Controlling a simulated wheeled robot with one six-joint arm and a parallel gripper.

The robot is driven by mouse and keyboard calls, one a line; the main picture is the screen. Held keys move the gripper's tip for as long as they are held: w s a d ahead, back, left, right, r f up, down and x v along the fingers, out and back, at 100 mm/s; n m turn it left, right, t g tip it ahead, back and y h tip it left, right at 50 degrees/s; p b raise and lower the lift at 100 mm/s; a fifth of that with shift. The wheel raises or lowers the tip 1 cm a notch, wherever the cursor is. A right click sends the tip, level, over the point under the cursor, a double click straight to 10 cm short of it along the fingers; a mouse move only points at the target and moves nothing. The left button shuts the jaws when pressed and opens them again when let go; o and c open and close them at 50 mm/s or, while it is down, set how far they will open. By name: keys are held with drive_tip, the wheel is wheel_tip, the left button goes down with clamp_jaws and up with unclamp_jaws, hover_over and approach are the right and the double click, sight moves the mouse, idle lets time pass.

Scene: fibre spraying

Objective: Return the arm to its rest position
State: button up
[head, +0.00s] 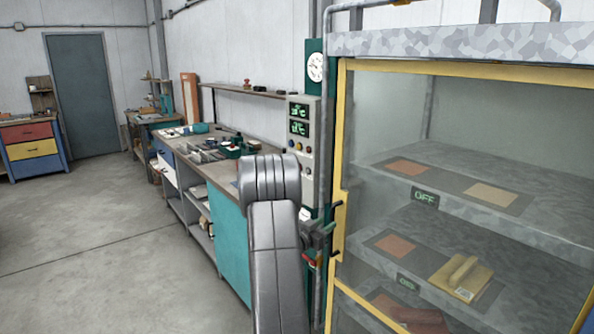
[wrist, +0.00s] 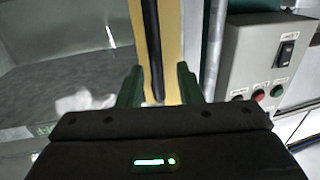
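My arm (head: 275,240) rises in the middle of the head view, a grey link with a ribbed joint at its top. My gripper (wrist: 158,76) shows in the wrist view as two dark green fingers standing apart, with nothing seen held between them. Behind the fingers are a yellow door frame (wrist: 171,40) and a dark vertical strip.
A glass-fronted cabinet (head: 341,130) with a yellow frame and a dark handle (head: 337,220) stands close on the right. A cluttered workbench (head: 222,172) runs along the wall. The floor (head: 90,240) at left is clear. A switch box (wrist: 262,65) shows in the wrist view.

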sight(341, 217)
drive_tip(key=d, duration=0.1)
drive_tip(key=w+d, duration=0.2)
drive_tip(key=shift+d, duration=0.3)
drive_tip(key=shift+p, duration=0.3)
drive_tip(key=shift+s+f, duration=0.1)
drive_tip(key=shift+s, duration=0.05)
